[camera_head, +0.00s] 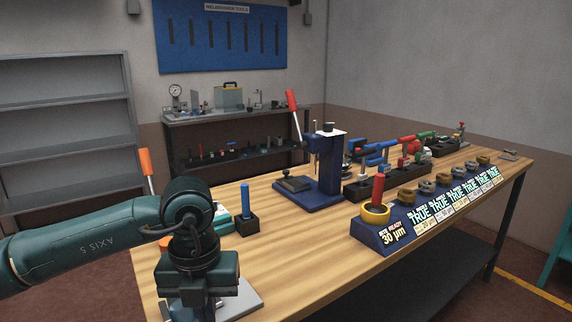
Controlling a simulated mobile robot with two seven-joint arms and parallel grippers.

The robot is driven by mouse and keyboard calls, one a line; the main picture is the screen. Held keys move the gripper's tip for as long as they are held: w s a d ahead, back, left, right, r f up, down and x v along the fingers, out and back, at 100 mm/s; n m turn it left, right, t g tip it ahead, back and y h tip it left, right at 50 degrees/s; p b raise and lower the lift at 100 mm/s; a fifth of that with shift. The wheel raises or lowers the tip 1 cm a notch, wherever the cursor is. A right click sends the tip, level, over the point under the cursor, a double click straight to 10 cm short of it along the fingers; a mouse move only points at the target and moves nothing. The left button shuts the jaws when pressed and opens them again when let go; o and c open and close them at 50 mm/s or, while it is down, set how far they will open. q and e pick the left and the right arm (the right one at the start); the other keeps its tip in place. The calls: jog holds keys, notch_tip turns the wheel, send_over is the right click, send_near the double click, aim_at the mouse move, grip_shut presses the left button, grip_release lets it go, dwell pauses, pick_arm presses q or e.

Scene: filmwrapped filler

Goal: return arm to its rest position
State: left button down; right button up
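My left arm comes in from the left as a dark green link, bends at a dark joint and points down over the near left part of the wooden workbench (290,240). Its lower end hangs at the bottom edge of the view, in front of a pale metal plate (243,300). The fingers of my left gripper cannot be made out there, so I cannot tell whether it is open or shut or holds anything. My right arm and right gripper are not in view.
A blue-handled tool (245,203) stands in a black block close right of my arm. A blue press (323,170) with a red lever stands mid-bench. A blue rack (400,228) with a yellow ring (375,214) and several brass-coloured pieces lines the right edge. The front middle is clear.

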pick_arm(q)
jog(key=s+d+f+m+g+h, duration=0.25)
jog(key=s+d+h, duration=0.3)
jog(key=d, duration=0.35)
jog(key=s+d+r+g+h, duration=0.5)
jog(key=s+d+r+h, duration=0.15)
jog(key=d+h, duration=0.35)
jog(key=w+a+n+t+h+p, duration=0.1)
jog(key=w+a+n+t+h, duration=0.2)
jog(key=n+t, duration=0.5)
jog(key=w+a+n+t+h+p, duration=0.1)
jog(key=w+n+t+h, duration=0.35)
jog(key=n+t, duration=0.45)
jog(key=w+a+f+n+t+y, duration=0.3)
jog(key=a+f+n+t+y, duration=0.3)
jog(key=f+n+t+y, duration=0.35)
jog(key=s+a+f+n+g+y, duration=0.4)
jog(key=s+a+f+y, duration=0.1)
jog(key=f, duration=0.4)
jog(key=s+a+f+n+g+y, duration=0.4)
jog(key=s+a+f+y, duration=0.1)
jog(key=f, duration=0.5)
jog(key=shift+s+a+f, duration=0.25)
jog(key=shift+s+a, duration=0.25)
jog(key=shift+s, duration=0.2)
